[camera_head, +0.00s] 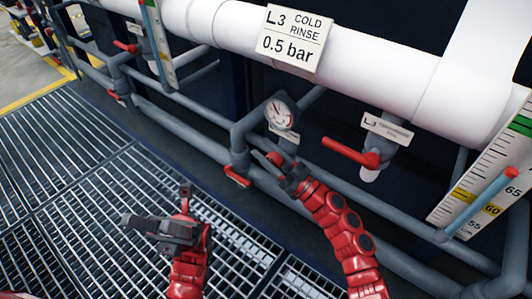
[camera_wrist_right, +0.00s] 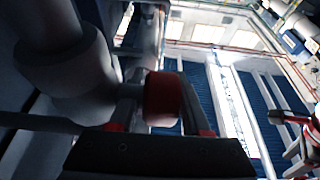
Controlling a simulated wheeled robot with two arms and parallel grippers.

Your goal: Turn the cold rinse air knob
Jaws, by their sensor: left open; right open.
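The cold rinse sign (camera_head: 291,37) reads "L3 COLD RINSE 0.5 bar". A round pressure gauge (camera_head: 282,112) sits below it on grey piping. My right gripper (camera_head: 271,160) is open just below the gauge. In the right wrist view a red round knob (camera_wrist_right: 163,98) on a grey pipe fitting appears between my two open fingers; I cannot tell whether they touch it. In the head view the gripper largely hides that spot. My left gripper (camera_head: 156,207) is open and empty above the floor grating, away from the pipes.
A red lever (camera_head: 238,177) is left of my right gripper, and a red-handled valve (camera_head: 350,153) is to its right. A large white pipe (camera_head: 380,72) runs above. A marked scale (camera_head: 485,175) stands at the right. The grating (camera_head: 60,170) at left is clear.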

